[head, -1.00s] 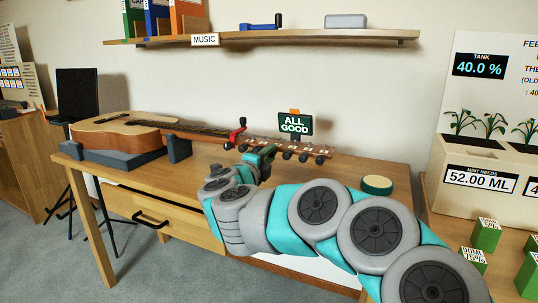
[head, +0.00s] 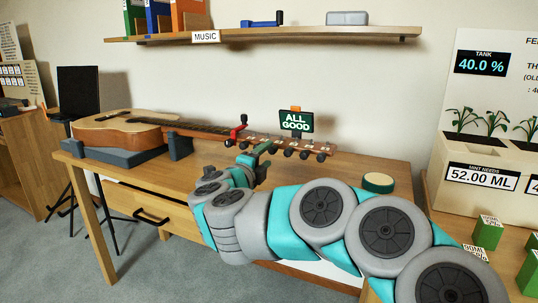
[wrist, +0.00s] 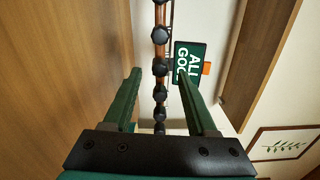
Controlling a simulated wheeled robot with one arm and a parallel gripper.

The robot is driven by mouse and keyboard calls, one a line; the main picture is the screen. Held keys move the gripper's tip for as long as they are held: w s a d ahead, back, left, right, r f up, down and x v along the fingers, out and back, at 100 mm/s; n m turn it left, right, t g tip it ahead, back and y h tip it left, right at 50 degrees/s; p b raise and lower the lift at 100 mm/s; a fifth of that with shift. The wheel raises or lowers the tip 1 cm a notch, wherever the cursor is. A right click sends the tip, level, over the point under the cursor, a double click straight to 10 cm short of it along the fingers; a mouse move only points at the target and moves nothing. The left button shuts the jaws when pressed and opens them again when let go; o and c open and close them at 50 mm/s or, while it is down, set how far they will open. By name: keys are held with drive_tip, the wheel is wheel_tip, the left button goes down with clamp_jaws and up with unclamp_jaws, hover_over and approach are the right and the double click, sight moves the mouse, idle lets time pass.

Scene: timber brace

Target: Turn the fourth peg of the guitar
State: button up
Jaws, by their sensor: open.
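The acoustic guitar (head: 125,133) lies at the left of the wooden table, its neck pointing right. Its headstock (head: 275,142) carries a row of dark pegs (head: 304,155). A green display reading ALL GOOD (head: 296,121) stands at the headstock. My gripper (head: 265,152) is just in front of the headstock, near the middle of the row. In the wrist view my gripper (wrist: 158,80) is open, with green fingers on either side of the line of pegs (wrist: 160,36). I cannot tell which peg counts as the fourth, or whether a finger touches one.
A red and black clamp-like part (head: 238,130) sits where neck meets headstock. Grey supports (head: 180,147) hold the guitar. A round green-topped object (head: 378,182) stands on the table at right. A shelf (head: 270,36) hangs above. A planter and green boxes (head: 487,232) are at far right.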

drive_tip(key=v, duration=0.4)
drive_tip(key=shift+s+a, duration=0.1)
drive_tip(key=shift+s, duration=0.2)
